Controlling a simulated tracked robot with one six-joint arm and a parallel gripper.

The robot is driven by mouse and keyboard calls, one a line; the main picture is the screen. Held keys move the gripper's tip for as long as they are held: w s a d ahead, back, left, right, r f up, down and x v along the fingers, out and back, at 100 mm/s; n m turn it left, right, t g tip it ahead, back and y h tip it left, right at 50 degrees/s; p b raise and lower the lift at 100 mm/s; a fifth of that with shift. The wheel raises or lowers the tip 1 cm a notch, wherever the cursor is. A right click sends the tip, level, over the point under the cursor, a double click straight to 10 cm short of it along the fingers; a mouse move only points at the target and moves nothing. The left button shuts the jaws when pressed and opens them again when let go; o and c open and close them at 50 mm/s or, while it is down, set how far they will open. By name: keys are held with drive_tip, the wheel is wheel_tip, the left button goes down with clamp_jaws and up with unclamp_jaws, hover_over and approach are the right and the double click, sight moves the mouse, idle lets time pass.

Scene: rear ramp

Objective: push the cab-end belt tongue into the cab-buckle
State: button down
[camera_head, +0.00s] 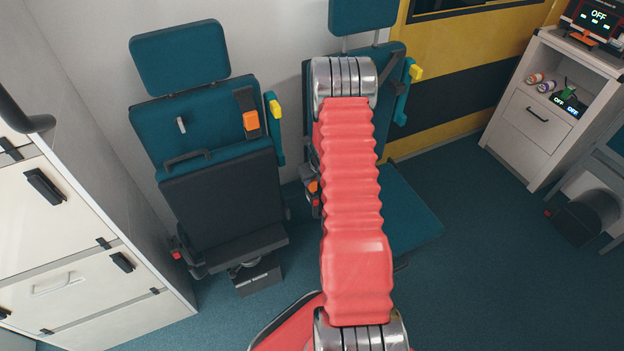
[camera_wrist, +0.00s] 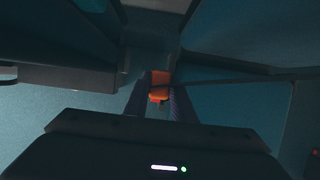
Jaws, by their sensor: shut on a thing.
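In the wrist view my gripper (camera_wrist: 160,98) is shut on an orange piece, which looks like the belt tongue (camera_wrist: 160,79). It sits between the two dark fingers. In the head view my red arm covers my gripper and much of the right seat. A small orange part (camera_head: 313,187) shows at the arm's left edge, with a red-topped dark part (camera_head: 316,202) just below it that may be a buckle. I cannot tell whether the tongue touches or enters a buckle. Another orange piece (camera_head: 250,120) hangs on the left seat's backrest.
The left seat (camera_head: 220,200) is folded up; the right seat's cushion (camera_head: 410,215) is down. White drawers (camera_head: 70,245) stand at the left, a white cabinet (camera_head: 535,125) at the right. Open floor (camera_head: 480,270) lies right of my arm.

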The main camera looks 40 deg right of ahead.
drive_tip(key=shift+f, duration=0.45)
drive_tip(key=c, duration=1.4)
unclamp_jaws()
drive_tip(key=v, duration=1.3)
drive_tip(key=shift+r, duration=0.25)
drive_tip(key=shift+s, duration=0.1)
